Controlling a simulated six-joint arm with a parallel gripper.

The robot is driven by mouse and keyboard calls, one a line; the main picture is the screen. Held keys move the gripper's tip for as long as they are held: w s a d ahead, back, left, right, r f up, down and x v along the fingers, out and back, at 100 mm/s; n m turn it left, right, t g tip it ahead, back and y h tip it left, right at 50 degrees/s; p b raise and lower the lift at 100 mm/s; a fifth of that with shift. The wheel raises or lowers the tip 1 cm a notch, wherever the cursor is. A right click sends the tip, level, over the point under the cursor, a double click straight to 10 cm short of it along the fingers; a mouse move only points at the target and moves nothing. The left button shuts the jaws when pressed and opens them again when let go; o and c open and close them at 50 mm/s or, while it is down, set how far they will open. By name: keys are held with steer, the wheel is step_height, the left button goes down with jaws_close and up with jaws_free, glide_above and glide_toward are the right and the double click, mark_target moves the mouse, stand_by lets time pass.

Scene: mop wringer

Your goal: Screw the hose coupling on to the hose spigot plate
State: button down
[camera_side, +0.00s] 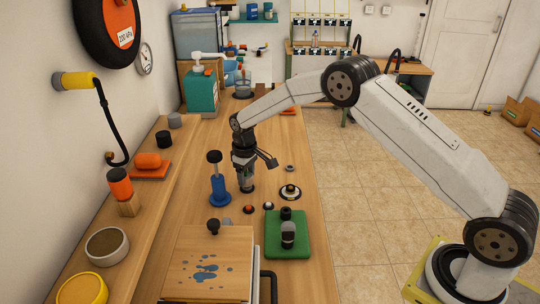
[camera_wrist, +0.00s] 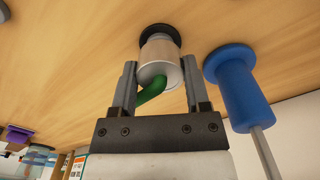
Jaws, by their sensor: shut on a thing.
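My gripper (camera_wrist: 159,78) is shut on the hose coupling (camera_wrist: 160,52), a pale metallic cylinder with a green hose piece (camera_wrist: 152,90) curving out of its near end between the fingers. A black round disc (camera_wrist: 160,32) shows at the coupling's far end, against the wooden bench. I take it for the spigot plate, but cannot tell for sure. The coupling and disc appear to touch; the thread is hidden. In the side view my gripper (camera_side: 246,178) points down at the bench, with the coupling's lower end (camera_side: 247,188) just above or at the surface.
A blue-based plunger tool (camera_side: 218,188) stands close left of my gripper; its blue base (camera_wrist: 238,85) is close in the wrist view. Small round parts (camera_side: 290,193) lie to the right. A green plate (camera_side: 288,236) and wooden board (camera_side: 212,262) are nearer the camera.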

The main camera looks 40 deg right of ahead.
steer(key=shift+r, duration=1.6)
steer(key=c, duration=0.6)
jaws_free()
steer(key=c, duration=0.7)
steer(key=shift+s+d+r, duration=0.1)
steer(key=shift+s+d, duration=0.05)
